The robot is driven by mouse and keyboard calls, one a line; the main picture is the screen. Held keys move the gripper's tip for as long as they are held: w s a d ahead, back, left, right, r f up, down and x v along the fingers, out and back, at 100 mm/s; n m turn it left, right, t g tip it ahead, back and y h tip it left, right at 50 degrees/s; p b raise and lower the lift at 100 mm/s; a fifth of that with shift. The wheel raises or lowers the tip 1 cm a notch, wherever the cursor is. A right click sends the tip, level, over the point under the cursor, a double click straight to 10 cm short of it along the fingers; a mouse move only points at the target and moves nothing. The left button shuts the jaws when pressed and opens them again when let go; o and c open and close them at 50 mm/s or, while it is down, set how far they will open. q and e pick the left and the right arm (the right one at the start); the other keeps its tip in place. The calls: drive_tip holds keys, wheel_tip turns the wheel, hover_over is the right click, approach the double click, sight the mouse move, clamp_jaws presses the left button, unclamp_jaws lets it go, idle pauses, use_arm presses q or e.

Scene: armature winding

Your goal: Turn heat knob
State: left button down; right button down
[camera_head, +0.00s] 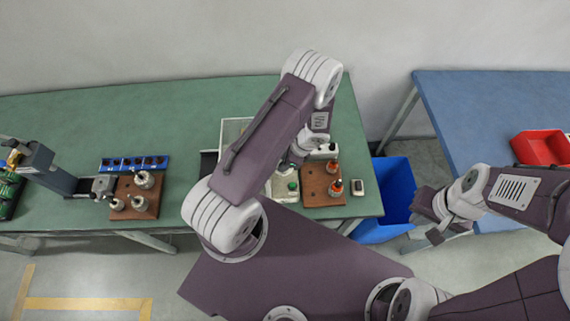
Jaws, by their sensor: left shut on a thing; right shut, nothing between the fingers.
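A white unit (282,196) with a green button (293,186) stands at the front of the green bench, partly behind my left arm. My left gripper (286,166) points down at this unit. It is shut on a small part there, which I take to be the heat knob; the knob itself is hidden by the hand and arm. My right gripper (434,237) is shut and empty, over the floor to the right of the blue bin.
A wooden block (312,198) with orange-topped parts and a small dark-faced device (357,187) sit close right of the unit. A blue bin (396,190) stands beside the bench. Another wooden block (147,211) with metal parts and a blue rack (134,164) sit left.

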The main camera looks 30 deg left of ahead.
use_arm(q)
drive_tip(key=m+t+b, duration=0.1)
drive_tip(key=m+b, duration=0.1)
drive_tip(key=b, duration=0.1)
drive_tip(key=m+t+b, duration=0.1)
drive_tip(key=m+b, duration=0.1)
drive_tip(key=b, duration=0.1)
drive_tip(key=shift+f+m, duration=0.2)
drive_tip(key=shift+m, duration=0.1)
drive_tip(key=shift+a+r+m+t+b, duration=0.1)
drive_tip(key=shift+r+m+t+b, duration=0.2)
drive_tip(key=shift+m+b, duration=0.75)
drive_tip(key=c, duration=1)
unclamp_jaws()
drive_tip(key=shift+s, duration=0.1)
